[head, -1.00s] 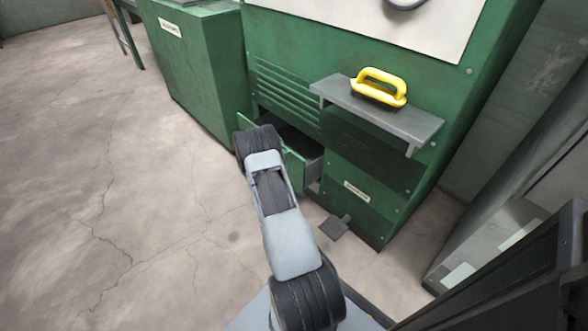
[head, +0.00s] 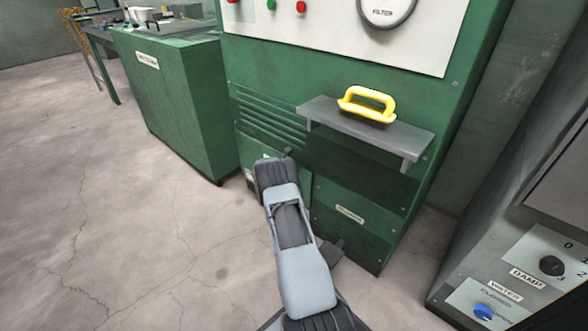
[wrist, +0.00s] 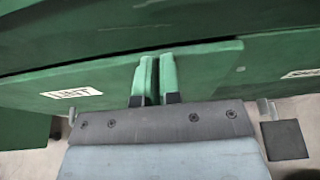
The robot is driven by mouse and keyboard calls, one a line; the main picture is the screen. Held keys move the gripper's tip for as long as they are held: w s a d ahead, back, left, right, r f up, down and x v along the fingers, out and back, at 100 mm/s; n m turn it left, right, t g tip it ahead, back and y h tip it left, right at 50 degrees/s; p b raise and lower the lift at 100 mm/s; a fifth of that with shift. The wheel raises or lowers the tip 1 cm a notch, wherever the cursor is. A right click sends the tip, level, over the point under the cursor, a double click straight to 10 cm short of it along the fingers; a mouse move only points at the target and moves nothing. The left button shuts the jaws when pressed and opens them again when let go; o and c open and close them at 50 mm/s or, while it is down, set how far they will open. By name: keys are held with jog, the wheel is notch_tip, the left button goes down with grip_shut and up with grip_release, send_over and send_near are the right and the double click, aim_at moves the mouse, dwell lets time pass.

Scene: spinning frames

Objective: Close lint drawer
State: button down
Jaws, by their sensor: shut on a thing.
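The lint drawer has a green front (wrist: 105,75) with a white LINT label, low in the green machine. What exactly lies between the fingers is hard to see. In the head view my arm hides the fingertips and most of the drawer; only part of its front (head: 249,170) shows.
A grey shelf (head: 340,124) with a yellow-handled tool (head: 367,103) juts out above and right of my arm. A dark pedal (wrist: 284,139) is on the floor at right. A green cabinet (head: 180,95) stands left, a grey control panel (head: 520,275) right. The floor at left is clear.

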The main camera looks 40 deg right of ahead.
jog(key=shift+d+r, duration=0.2)
jog(key=a+f+p+v, duration=0.15)
jog(key=p+v, duration=0.25)
jog(key=v, duration=1)
jog(key=s+a+r+m+g+y+p, duration=0.1)
jog(key=s+a+r+m+p, duration=0.15)
jog(key=r+p, duration=0.45)
jog(key=s+a+r+m+g+y+p, duration=0.1)
jog(key=r+m+p, duration=0.2)
jog(key=r, duration=0.8)
jog(key=s+a+r+m+t+y+p, duration=0.1)
jog(key=s+a+r+m+y+p, duration=0.3)
jog(key=s+a+r+p, duration=0.3)
jog(key=s+a+r+m+t+y+p, duration=0.1)
jog(key=s+a+r+m+y+p, duration=0.3)
jog(key=r, duration=1.3)
jog(key=s+a+r+m+t+y+p, duration=0.1)
jog(key=s+a+r+m+y+p, duration=0.3)
jog(key=s+a+r+p, duration=0.7)
jog(key=shift+s+a+r+m+t+p, duration=0.2)
jog(key=shift+a+r+m+t+p, duration=0.35)
jog(key=shift+a+m, duration=0.4)
jog(key=shift+a+f, duration=0.1)
